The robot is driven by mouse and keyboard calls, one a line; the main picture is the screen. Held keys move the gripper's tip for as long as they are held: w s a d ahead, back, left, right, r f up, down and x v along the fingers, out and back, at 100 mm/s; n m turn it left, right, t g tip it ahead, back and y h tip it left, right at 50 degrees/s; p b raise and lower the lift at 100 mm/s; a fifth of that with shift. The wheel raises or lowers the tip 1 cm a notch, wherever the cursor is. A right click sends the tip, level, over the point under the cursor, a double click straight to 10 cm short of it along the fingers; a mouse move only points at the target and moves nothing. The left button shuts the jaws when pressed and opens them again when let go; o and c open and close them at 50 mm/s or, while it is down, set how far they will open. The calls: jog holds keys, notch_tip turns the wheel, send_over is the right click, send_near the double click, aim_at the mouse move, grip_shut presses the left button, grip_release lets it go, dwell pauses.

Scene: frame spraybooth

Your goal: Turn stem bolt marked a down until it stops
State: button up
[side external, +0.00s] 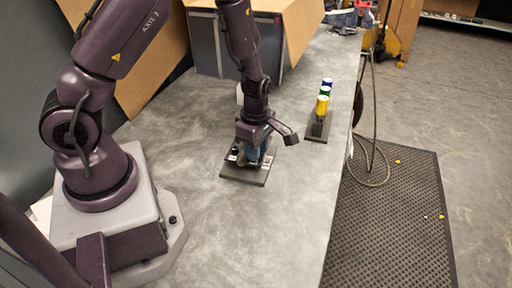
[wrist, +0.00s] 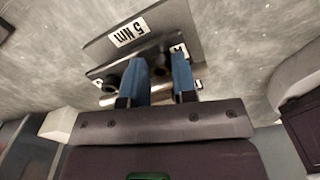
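A dark plate assembly (side external: 245,178) lies on the grey bench under my gripper (side external: 250,157). In the wrist view, the plate (wrist: 190,20) carries a white "5 Nm" label (wrist: 128,33), a silver bar (wrist: 120,98) and a black round knob (wrist: 112,82). My gripper's two blue fingers (wrist: 160,62) reach down over the assembly and stand apart. The silver bar shows through the gap between them. A dark part near the fingertips is partly hidden, and I cannot tell whether they touch it. A small label beside the right fingertip is partly covered. I cannot read which bolt is marked A.
A dark rack (side external: 318,130) with yellow, green and blue-topped cylinders (side external: 322,103) stands to the right near the bench edge. Cardboard and grey panels (side external: 208,45) stand behind. The bench (side external: 270,235) in front of the plate is clear.

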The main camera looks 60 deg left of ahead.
grip_shut()
jog(key=shift+m, duration=0.3)
jog(key=m, duration=1.3)
jog(key=shift+m, duration=0.3)
jog(key=m, duration=0.3)
jog(key=shift+m, duration=0.3)
jog(key=m, duration=0.3)
jog(key=shift+m, duration=0.4)
jog(key=m, duration=0.6)
